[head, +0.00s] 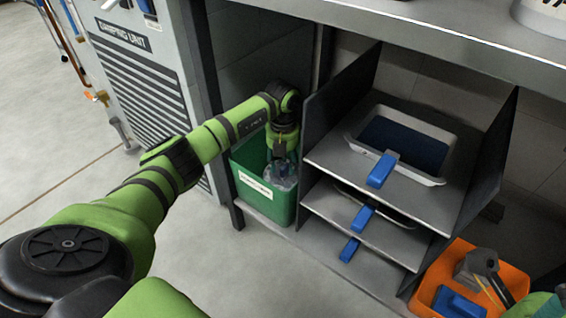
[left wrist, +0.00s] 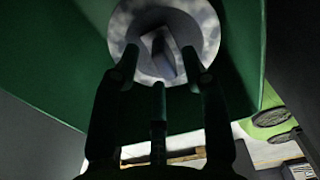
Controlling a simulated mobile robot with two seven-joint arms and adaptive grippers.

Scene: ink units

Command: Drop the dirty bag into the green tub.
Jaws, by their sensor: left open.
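A pale, partly clear bag (head: 281,174) shows in the tub's mouth. In the left wrist view, a whitish round shape with a grey piece in it, likely the bag (left wrist: 190,22), lies just beyond my fingertips, against the green tub wall (left wrist: 60,70). My left gripper (head: 282,158) points down over the tub with its fingers apart, and it also shows in the left wrist view (left wrist: 160,65). I cannot tell whether the fingers touch the bag.
The shelf unit (head: 345,165) beside the tub holds a grey tray (head: 437,180) and blue-handled pieces. A bench top (head: 440,35) hangs above. An orange bin (head: 512,282) with a dark object stands at lower right; a green link of mine shows there. A damping unit (head: 135,75) stands left.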

